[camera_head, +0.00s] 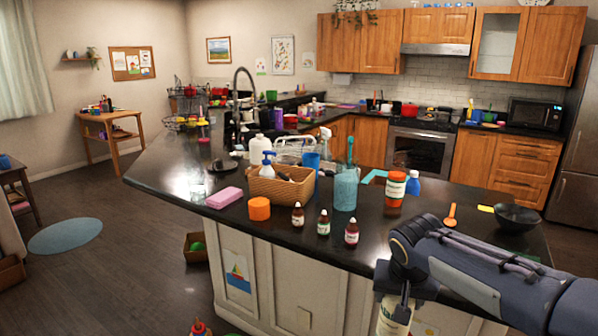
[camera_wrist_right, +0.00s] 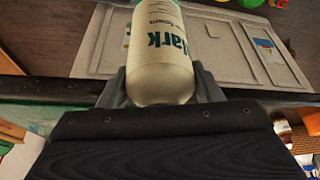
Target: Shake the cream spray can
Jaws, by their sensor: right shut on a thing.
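The cream spray can (camera_head: 392,317) is a pale cream cylinder with dark teal lettering. It hangs in front of the counter's near edge at the bottom of the head view, partly cut off by the frame. My right gripper (camera_head: 398,288) is shut on it. In the right wrist view the can (camera_wrist_right: 160,50) sits between both fingers of the right gripper (camera_wrist_right: 160,88), its rounded end toward the camera and its far end out of frame. I cannot tell which end is the nozzle. My left gripper is not in view.
The dark counter (camera_head: 275,231) lies behind the can. Open floor lies at left.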

